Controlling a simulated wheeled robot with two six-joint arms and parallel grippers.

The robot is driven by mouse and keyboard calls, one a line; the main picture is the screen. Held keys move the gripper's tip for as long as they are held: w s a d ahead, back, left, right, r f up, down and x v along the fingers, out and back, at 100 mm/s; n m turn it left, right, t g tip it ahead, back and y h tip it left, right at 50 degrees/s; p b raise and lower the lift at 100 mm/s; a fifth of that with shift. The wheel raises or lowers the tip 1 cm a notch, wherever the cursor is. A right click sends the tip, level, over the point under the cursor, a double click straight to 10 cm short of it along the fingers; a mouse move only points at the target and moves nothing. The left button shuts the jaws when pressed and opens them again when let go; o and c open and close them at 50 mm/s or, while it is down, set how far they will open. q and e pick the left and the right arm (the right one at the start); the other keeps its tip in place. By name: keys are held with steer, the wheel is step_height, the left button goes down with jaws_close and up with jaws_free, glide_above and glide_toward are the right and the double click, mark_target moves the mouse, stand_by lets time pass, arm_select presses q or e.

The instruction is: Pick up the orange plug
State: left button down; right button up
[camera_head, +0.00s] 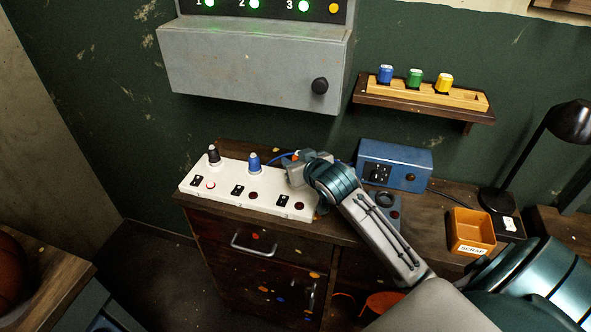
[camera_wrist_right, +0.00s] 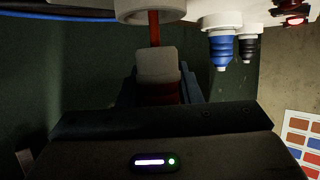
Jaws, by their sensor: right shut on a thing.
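My right gripper (camera_head: 297,168) is at the right part of the white socket panel (camera_head: 225,190) on the cabinet. It is shut on the orange plug, most of which its fingers hide. A small bit of the orange plug (camera_head: 296,154) shows at the fingertips. In the right wrist view, a reddish-orange part (camera_wrist_right: 154,32) shows between a finger and a white round socket. I cannot tell whether the plug is clear of the socket. A blue plug (camera_head: 254,162) and a black plug (camera_head: 213,155) stand upright on the panel to the left. My left gripper is not in view.
A blue box (camera_head: 394,165) stands right of the panel, and an orange scrap bin (camera_head: 472,232) farther right. A wall shelf (camera_head: 425,97) holds blue, green and yellow spools. A grey wall box (camera_head: 255,62) hangs above. A black lamp (camera_head: 570,125) is at the right.

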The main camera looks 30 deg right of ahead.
steer(key=s+a+b, duration=0.1)
steer(key=s+a, duration=0.9)
steer(key=s, duration=0.2)
steer(key=shift+r+b, duration=0.4)
